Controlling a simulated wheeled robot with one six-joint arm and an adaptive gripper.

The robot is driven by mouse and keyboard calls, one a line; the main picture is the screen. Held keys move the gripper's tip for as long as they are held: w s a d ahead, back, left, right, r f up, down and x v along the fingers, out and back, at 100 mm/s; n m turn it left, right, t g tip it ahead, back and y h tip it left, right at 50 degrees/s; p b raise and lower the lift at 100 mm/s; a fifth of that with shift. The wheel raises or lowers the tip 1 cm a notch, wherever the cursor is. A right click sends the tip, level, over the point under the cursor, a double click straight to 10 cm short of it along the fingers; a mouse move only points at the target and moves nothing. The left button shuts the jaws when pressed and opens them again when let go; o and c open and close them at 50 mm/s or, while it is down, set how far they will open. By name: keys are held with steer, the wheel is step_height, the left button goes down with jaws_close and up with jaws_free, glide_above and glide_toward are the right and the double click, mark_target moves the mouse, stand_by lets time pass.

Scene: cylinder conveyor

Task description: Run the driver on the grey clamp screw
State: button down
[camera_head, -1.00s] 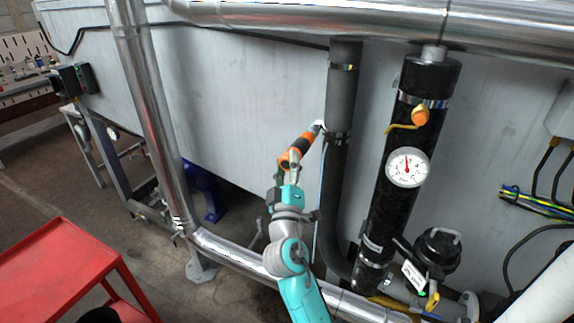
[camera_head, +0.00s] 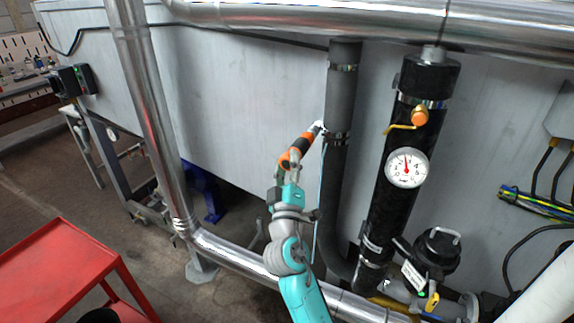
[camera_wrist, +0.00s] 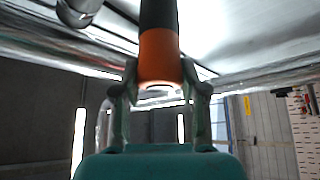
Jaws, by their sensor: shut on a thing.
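The driver (camera_head: 299,148), orange and black, is tilted up and to the right, its tip at the left side of the dark vertical hose (camera_head: 341,100). My gripper (camera_head: 290,167) is shut on the driver's handle end. In the wrist view the handle (camera_wrist: 158,50) stands between both fingers, and the tip is out of view.
A black pipe with a pressure gauge (camera_head: 407,167) and a yellow-handled valve (camera_head: 419,117) stands right of the hose. A shiny pipe (camera_head: 150,120) rises at the left, and another (camera_head: 235,252) runs low. A red cart (camera_head: 55,270) is at lower left.

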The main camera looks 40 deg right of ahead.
steer(key=shift+w+d, duration=0.2)
steer(key=shift+d, duration=0.55)
stand_by(2.6)
steer(key=shift+a, duration=0.15)
stand_by(0.3)
steer(key=shift+s+a, duration=0.3)
steer(key=shift+a, duration=0.5)
steer(key=shift+s+a, duration=0.3)
steer(key=shift+a, duration=0.6)
